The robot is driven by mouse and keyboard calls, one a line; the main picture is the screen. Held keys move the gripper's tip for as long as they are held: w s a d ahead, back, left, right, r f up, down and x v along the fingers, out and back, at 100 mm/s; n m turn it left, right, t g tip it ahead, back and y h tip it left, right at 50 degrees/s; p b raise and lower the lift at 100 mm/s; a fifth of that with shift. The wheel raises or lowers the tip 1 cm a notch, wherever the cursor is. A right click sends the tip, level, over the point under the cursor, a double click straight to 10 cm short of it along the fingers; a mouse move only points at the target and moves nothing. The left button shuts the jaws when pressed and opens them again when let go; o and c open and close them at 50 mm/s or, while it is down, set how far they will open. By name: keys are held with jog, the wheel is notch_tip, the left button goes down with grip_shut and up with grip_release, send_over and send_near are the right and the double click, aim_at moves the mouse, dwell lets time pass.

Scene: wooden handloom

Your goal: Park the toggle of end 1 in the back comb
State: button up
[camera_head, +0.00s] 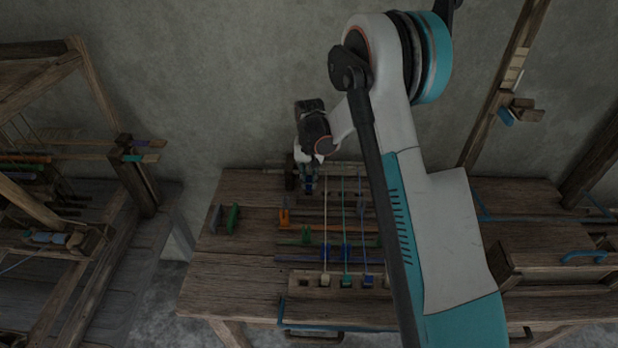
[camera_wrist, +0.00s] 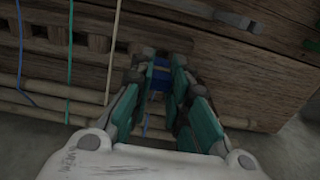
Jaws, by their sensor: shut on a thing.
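My gripper (camera_head: 308,184) points down at the back left of the wooden table's loom parts. In the wrist view its teal fingers (camera_wrist: 158,88) are shut on a small blue piece, which I take for the toggle (camera_wrist: 161,73). A bit of the blue toggle also shows below the fingers in the head view (camera_head: 309,188). What I take for the back comb is a notched wooden bar (camera_wrist: 98,42) left of the fingers in the wrist view. The fingers hide much of the toggle, and I cannot tell whether it touches the wood.
White (camera_head: 325,225), teal (camera_head: 345,225) and blue (camera_head: 362,225) threads run front to back, right of my gripper. Their front ends meet blocks on a wooden bar (camera_head: 305,284). Orange (camera_head: 284,218) and green (camera_head: 233,218) pieces stand left. The table's left front (camera_head: 220,275) is clear.

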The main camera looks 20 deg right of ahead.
aim_at(309, 190)
jog(key=shift+f+b, duration=1.35)
jog(key=shift+f, duration=0.4)
jog(key=o, duration=0.8)
notch_tip(309, 190, up, 12)
jog(key=shift+r, duration=0.1)
